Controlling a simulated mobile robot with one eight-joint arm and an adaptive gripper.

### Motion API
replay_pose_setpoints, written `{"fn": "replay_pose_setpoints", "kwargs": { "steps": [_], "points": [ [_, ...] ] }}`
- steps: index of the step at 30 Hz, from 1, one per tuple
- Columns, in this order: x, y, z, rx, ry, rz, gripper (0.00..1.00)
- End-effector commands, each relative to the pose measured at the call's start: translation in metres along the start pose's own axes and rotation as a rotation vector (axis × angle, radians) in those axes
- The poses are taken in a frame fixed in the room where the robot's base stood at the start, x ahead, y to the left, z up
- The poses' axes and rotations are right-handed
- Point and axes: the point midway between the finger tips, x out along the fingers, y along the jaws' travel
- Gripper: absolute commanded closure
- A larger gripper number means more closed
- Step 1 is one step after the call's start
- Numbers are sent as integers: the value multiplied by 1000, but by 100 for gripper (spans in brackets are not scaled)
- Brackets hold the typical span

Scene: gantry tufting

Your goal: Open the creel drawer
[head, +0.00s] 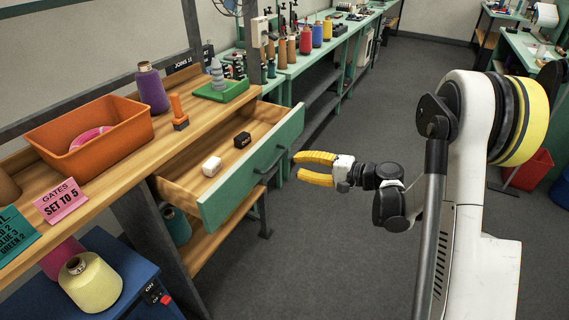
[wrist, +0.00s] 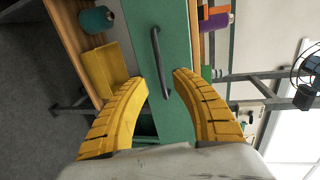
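The creel drawer (head: 225,200) has a green front and a wooden inside, and it stands pulled out from the wooden bench. Its dark bar handle (head: 270,160) is on the green front. My gripper (head: 297,168), with yellow fingers, is open just right of the drawer front. In the wrist view the open fingers (wrist: 162,79) point at the green front, and the handle (wrist: 158,60) shows beyond and between the fingertips. The gripper appears empty and apart from the handle.
On the bench top are an orange bin (head: 90,135) with a pink ring, a purple cone (head: 152,88), an orange stamp (head: 178,112) and a green tray (head: 222,92). A blue box (head: 90,270) with a yellow cone stands lower left.

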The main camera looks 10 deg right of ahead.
Motion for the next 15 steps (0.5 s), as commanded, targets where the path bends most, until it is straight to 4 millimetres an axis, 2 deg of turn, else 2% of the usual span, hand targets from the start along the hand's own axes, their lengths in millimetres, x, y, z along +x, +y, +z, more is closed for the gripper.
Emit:
{"fn": "replay_pose_setpoints", "kwargs": {
  "steps": [3, 6, 15],
  "points": [
    [-20, 0, -1, 0, 2, 0, 68],
    [-29, 0, 0, 0, 1, 0, 68],
    [-33, 0, 0, 0, -1, 0, 68]
  ]
}}
